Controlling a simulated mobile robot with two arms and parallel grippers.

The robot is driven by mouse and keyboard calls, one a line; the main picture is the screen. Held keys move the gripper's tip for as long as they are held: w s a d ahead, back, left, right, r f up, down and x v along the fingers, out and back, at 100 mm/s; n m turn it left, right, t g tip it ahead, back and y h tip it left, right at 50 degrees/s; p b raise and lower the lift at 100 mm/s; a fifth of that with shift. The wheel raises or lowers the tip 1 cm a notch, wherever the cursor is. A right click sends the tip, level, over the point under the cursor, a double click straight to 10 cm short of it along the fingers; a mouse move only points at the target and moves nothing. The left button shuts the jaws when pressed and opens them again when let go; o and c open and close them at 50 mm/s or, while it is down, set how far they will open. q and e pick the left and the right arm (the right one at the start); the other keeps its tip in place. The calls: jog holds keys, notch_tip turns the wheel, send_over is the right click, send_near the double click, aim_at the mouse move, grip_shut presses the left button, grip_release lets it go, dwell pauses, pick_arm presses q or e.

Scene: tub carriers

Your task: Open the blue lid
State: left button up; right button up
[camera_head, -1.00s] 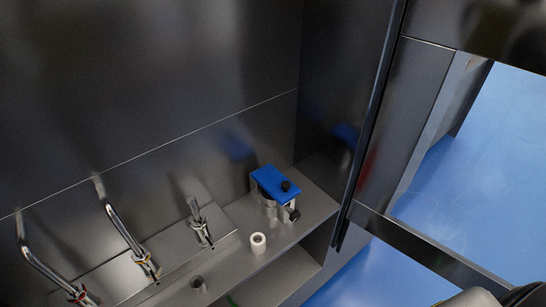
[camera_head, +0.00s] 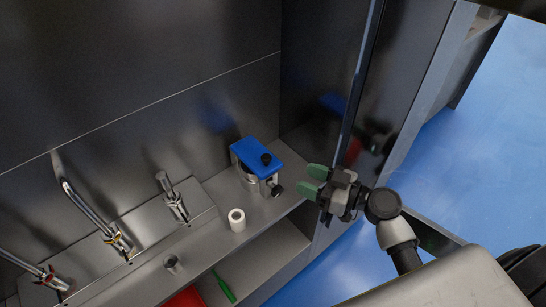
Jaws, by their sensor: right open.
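The blue lid (camera_head: 256,154) lies flat and closed on a small metal holder at the right end of the steel shelf. My right gripper (camera_head: 314,181) is just to the right of the holder. Its green-tipped fingers are open and point left toward the lid, apart from it and with nothing between them. My left gripper is not in view.
A white ring-shaped cylinder (camera_head: 237,219) stands on the shelf in front of the lid. Below are a green tool (camera_head: 224,287) and a red container (camera_head: 187,297). A dark wall edge (camera_head: 357,85) rises behind my right gripper.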

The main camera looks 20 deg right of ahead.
aim_at(271, 160)
jog(key=p+x, duration=0.1)
jog(key=x, duration=0.2)
jog(key=r+p+x, duration=0.1)
jog(key=p+x, duration=0.1)
jog(key=x, duration=0.1)
jog(key=r+p+x, duration=0.1)
jog(key=x, duration=0.2)
jog(key=shift+w+a+p, duration=0.25)
jog(key=shift+w+p, duration=0.1)
jog(key=shift+w+a, duration=0.3)
jog(key=shift+a, duration=0.05)
jog(key=shift+f, duration=0.1)
jog(key=shift+y, duration=0.3)
grip_shut()
